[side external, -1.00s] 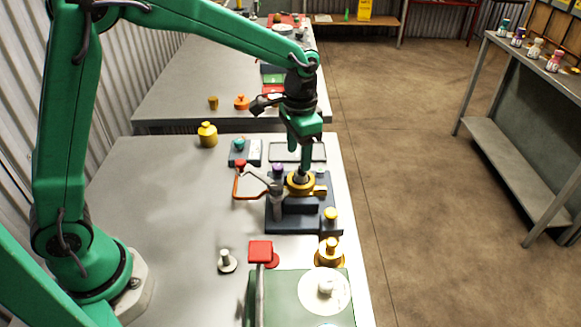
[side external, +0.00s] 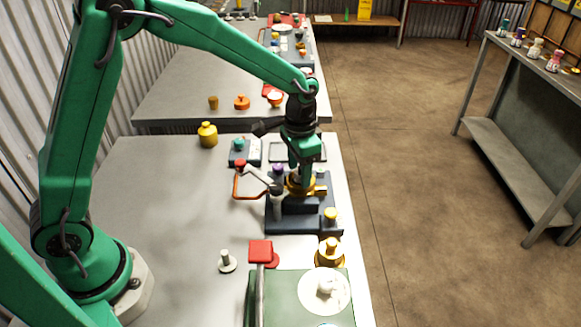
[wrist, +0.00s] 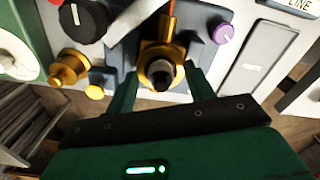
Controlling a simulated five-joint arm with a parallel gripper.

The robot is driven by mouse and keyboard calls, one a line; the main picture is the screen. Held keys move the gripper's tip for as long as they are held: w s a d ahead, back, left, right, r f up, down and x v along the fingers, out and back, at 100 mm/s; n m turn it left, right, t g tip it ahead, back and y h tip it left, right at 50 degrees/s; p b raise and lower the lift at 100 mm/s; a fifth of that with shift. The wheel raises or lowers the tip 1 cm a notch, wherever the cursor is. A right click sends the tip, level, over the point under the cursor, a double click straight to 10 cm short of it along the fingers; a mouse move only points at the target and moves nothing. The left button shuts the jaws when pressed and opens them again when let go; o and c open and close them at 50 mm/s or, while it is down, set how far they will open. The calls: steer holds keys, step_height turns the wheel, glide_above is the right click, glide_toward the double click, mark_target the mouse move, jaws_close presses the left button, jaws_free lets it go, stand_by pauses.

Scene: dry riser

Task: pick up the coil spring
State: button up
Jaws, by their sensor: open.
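My gripper (side external: 302,181) is open and low over the brass fitting (side external: 320,191) on the dark blue block (side external: 330,205). In the wrist view the two green fingers of my gripper (wrist: 163,76) stand on either side of a short grey and black round piece (wrist: 161,72), which sits upright in the brass fitting (wrist: 150,50). I see gaps between the fingers and this piece. No coils can be made out on it, so I cannot tell whether it is the coil spring. In the side view the fingers largely hide it.
An orange-handled lever clamp (side external: 240,185) stands left of the fitting. A yellow-topped knob (side external: 330,215) and a brass stepped piece (side external: 330,252) are in front. A red block (side external: 260,251) stands by the green box (side external: 285,300). The grey bench (side external: 170,210) is mostly clear at left.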

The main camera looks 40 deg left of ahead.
mark_target(299, 183)
steer(key=c, duration=1)
steer(key=shift+r, duration=0.15)
steer(key=shift+r, duration=0.55)
steer(key=r, duration=0.3)
steer(key=shift+s+d+r, duration=0.1)
steer(key=shift+s+d, duration=0.1)
steer(key=shift+d, duration=0.05)
steer(key=s+d+r, duration=0.4)
steer(key=s+d, duration=0.1)
steer(key=s+d+r, duration=0.2)
steer(key=d, duration=0.1)
steer(key=shift+s+r, duration=0.25)
steer(key=shift+s, duration=0.05)
